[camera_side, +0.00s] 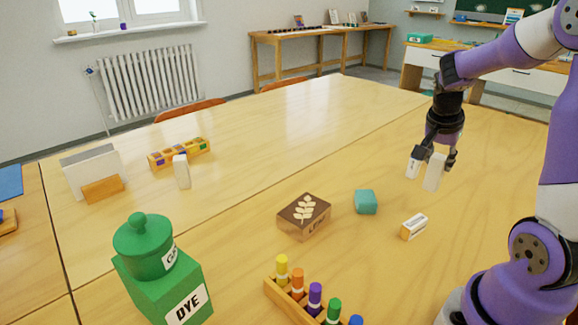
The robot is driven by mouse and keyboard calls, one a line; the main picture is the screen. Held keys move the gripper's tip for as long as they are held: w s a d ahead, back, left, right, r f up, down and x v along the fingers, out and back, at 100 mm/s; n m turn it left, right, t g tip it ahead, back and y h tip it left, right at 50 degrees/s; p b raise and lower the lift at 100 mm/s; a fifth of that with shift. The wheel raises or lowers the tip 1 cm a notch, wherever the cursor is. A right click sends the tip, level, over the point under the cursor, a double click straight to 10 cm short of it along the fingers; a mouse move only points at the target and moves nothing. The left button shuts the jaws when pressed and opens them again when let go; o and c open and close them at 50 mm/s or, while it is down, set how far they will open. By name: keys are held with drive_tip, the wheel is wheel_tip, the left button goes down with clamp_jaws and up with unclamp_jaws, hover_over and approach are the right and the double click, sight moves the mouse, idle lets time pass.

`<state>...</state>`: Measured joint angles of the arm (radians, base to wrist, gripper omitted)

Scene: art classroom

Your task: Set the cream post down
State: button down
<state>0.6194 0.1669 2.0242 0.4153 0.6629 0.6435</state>
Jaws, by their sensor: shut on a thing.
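My gripper (434,158) is at the right in the side view, pointing down. Its dark fingers are shut on a cream post (434,173), which hangs upright. I cannot tell whether the post's lower end touches the table. A small white piece with a dark mark (412,169) shows just left of the post, close to the left finger; I cannot tell whether it touches the gripper. Another pale upright post (181,172) stands at the left by a wooden rack with coloured pieces (179,153).
Before the gripper lie a white-and-orange block (414,226), a teal cube (365,202) and a leaf-marked wooden box (304,216). A green jar (143,245) sits on a green DYE box (168,290). A marker rack (282,298) is at the front. The table (300,135) is clear behind.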

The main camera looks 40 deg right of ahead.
sight(436, 174)
drive_tip(key=shift+s+d+f, duration=0.15)
drive_tip(key=shift+d+f, duration=0.1)
drive_tip(key=shift+f, duration=1.95)
drive_tip(key=shift+f, duration=0.15)
drive_tip(key=c, duration=0.5)
unclamp_jaws()
